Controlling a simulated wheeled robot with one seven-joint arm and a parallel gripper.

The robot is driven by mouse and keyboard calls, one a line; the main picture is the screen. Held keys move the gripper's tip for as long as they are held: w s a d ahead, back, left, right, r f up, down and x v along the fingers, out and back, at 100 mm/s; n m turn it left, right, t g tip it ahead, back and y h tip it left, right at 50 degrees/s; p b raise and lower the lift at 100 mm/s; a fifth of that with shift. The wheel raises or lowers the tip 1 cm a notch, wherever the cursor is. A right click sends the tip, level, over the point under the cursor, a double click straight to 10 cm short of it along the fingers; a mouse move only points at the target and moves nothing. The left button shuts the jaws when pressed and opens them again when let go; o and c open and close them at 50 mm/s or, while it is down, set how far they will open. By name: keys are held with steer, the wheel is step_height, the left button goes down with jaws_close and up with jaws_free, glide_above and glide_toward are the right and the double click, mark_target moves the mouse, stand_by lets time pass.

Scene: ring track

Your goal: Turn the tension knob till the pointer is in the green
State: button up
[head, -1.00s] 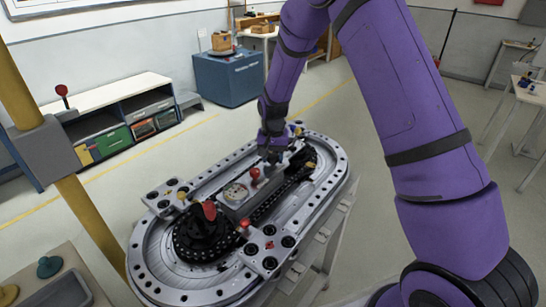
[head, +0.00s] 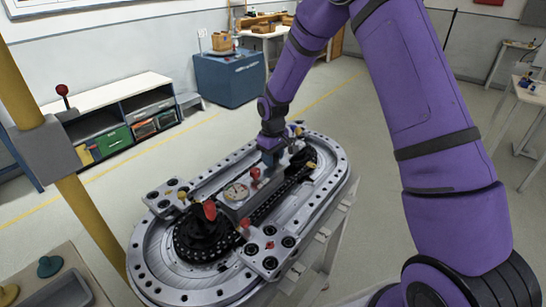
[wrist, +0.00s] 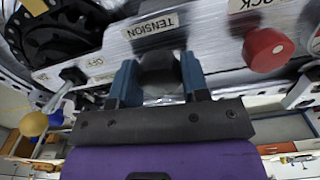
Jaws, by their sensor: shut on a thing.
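The tension knob (wrist: 159,72) is a dark round knob under a TENSION label (wrist: 150,25), which reads upside down in the wrist view. My gripper (wrist: 160,80) has its two blue fingers closed on either side of this knob. In the head view my gripper (head: 270,156) is over the far half of the ring track, and it hides the knob there. The white round gauge (head: 236,191) lies on the centre panel, nearer the camera than my gripper. Its pointer and green zone are too small to read.
A switch marked OFF (wrist: 73,75) is on the other side. A red-topped handle (head: 209,211) stands on the track's near end.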

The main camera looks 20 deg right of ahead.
steer(key=shift+n, duration=1.3)
steer(key=o, duration=0.9)
steer(key=shift+o, duration=0.2)
step_height(320, 180, up, 10)
steer(key=shift+r, duration=0.45)
